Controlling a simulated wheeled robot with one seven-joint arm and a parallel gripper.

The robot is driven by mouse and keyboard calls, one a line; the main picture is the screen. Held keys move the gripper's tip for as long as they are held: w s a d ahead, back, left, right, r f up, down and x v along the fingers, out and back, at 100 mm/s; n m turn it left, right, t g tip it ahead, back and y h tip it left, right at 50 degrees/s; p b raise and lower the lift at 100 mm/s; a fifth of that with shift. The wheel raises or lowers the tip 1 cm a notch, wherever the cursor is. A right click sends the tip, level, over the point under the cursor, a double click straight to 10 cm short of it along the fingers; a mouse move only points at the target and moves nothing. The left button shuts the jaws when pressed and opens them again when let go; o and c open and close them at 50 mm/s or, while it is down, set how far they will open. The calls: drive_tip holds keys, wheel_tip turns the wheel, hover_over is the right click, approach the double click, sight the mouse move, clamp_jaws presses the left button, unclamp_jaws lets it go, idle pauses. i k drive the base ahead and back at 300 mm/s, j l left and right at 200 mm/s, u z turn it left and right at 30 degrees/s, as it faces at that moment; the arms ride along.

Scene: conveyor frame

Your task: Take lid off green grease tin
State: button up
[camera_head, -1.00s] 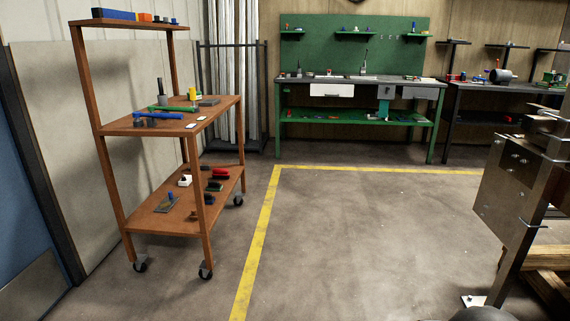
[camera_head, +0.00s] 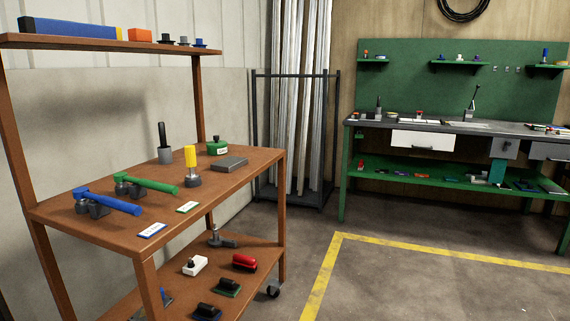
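A green tin (camera_head: 218,146) with a pale label and a dark knob on top stands at the back of the middle shelf of the brown cart (camera_head: 120,240). It looks closed, and it is too small to make out the lid's edge. A grey flat block (camera_head: 230,164) lies just in front of it, and a yellow-handled tool (camera_head: 191,165) stands to its front left. My gripper is not in view.
A blue-handled tool (camera_head: 108,201), a green-handled tool (camera_head: 146,183) and a dark-handled tool in a grey cup (camera_head: 164,146) share the shelf. The top shelf (camera_head: 110,44) overhangs. Open floor (camera_head: 400,285) lies right of the cart; a green workbench (camera_head: 450,127) stands behind.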

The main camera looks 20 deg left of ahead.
sight(216, 144)
drive_tip(key=i+u, duration=0.25)
drive_tip(key=i, duration=0.3)
drive_tip(key=i+u, duration=0.25)
drive_tip(key=i, duration=0.35)
drive_tip(key=i+l+u, duration=0.1)
drive_tip(key=i+u, duration=0.15)
drive_tip(key=i, duration=0.3)
drive_tip(key=i+l+u, duration=0.3)
drive_tip(key=i, duration=0.2)
